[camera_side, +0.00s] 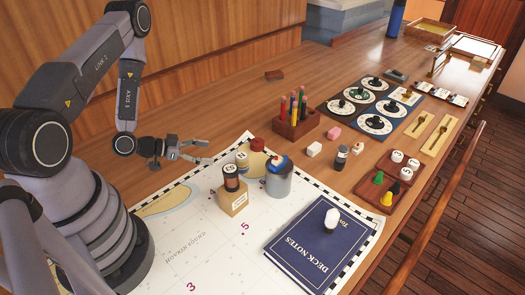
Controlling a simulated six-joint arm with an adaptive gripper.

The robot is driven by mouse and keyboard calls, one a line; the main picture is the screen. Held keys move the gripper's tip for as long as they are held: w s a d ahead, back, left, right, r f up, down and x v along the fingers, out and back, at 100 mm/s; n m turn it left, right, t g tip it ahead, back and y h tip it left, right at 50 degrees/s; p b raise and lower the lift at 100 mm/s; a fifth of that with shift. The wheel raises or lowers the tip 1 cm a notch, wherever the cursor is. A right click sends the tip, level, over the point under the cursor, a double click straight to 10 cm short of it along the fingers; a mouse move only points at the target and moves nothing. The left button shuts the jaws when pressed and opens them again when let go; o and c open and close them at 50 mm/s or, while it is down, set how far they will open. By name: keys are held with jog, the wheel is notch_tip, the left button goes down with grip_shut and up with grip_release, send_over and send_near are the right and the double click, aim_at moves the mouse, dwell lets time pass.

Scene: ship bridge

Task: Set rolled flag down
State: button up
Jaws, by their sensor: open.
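My gripper (207,151) is open and empty. No rolled flag can be made out for certain. Small upright rolls or cylinders stand on the chart to the right of my gripper: a dark one with an orange-brown band (231,178) on a wooden block (233,203), and a cream one (242,160) behind it. A dark and white cylinder (342,157) stands farther right. I cannot tell which, if any, is the flag. My gripper is apart from all of them.
A grey can with a blue top (278,183) and a red-topped piece (257,145) stand close by. A blue Deck Notes book (310,250) carries a white-topped piece (332,219). A pencil block (297,128) and dial panels (370,105) stand behind. The chart's lower middle is clear.

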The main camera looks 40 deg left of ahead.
jog(key=w+a+r+g+y, duration=0.1)
jog(key=a+r+g+y, duration=0.25)
jog(key=r, duration=0.65)
jog(key=w+a+r+g+y, duration=0.15)
jog(key=r+y, duration=0.25)
jog(key=r, duration=0.6)
jog(key=s+d+r+n, duration=0.2)
jog(key=s+d+r, duration=0.2)
jog(key=s+r, duration=0.3)
jog(key=s+d+r+n+g+h, duration=0.1)
jog(key=s+d+r+n, duration=0.2)
jog(key=s, duration=0.9)
notch_tip(320, 180, up, 4)
jog(key=shift+d+f, duration=0.15)
jog(key=shift+d, duration=0.85)
